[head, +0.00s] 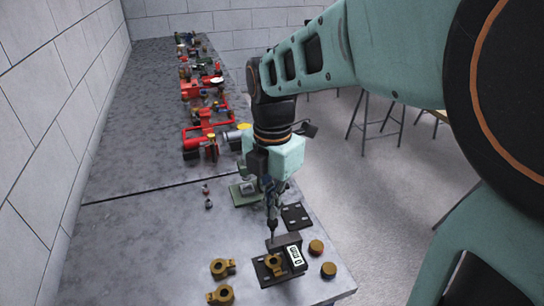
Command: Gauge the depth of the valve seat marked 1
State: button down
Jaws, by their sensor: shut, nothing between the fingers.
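A brass valve body (274,263) sits on a black fixture (264,279) near the front of the bench. Right beside it is a grey device with a white digital readout (295,256); the reading is too small to tell. Two more brass valve bodies lie to the left, one farther back (221,268) and one nearer the front (220,294). No seat number can be read. My gripper (271,222) points down just above and behind the fixture. It is shut and empty. A thin dark tip shows below it; I cannot tell whether it touches the device.
Two round brass pieces (316,247) stand at the bench's right edge. A black plate (296,216) and a greenish vise-like block (243,192) are near my gripper. Red pump piping (208,130) lines the bench farther back.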

aim_at(272, 225)
jog(key=shift+f, duration=0.15)
jog(key=shift+f+b, duration=0.7)
jog(key=shift+f, duration=0.2)
jog(key=shift+f+b, duration=1.55)
jog(key=shift+f, duration=0.55)
jog(key=shift+r, duration=0.15)
dwell(0.5)
notch_tip(272, 225, up, 7)
jog(key=p, duration=0.6)
dwell(0.4)
